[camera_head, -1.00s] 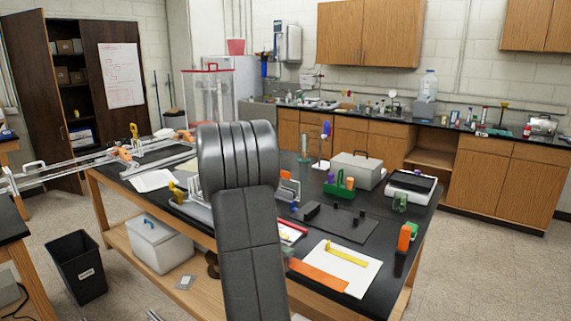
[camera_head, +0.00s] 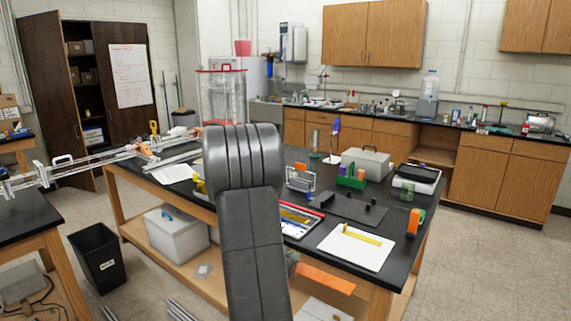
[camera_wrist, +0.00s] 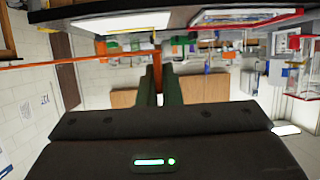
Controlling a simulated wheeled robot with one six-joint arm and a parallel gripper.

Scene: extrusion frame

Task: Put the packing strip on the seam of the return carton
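An orange strip (camera_head: 325,278), which I take for the packing strip, juts out to the right from behind my arm in the head view, in front of the bench's near edge. In the wrist view the strip (camera_wrist: 70,60) runs left from my fingertips. My gripper (camera_wrist: 158,68) has its two fingers close together with orange between the tips, so it is shut on the strip. My arm hides the gripper in the head view. A brown cardboard box (camera_head: 9,107) shows at the far left edge; I cannot tell whether it is the return carton. No seam is visible.
A black-topped bench (camera_head: 310,238) holds a white board (camera_head: 357,247) with a yellow strip, a grey case (camera_head: 366,163) and several tools. A black bin (camera_head: 97,262) stands on the floor at left. A second table (camera_head: 25,215) is at the left edge. Floor at right is clear.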

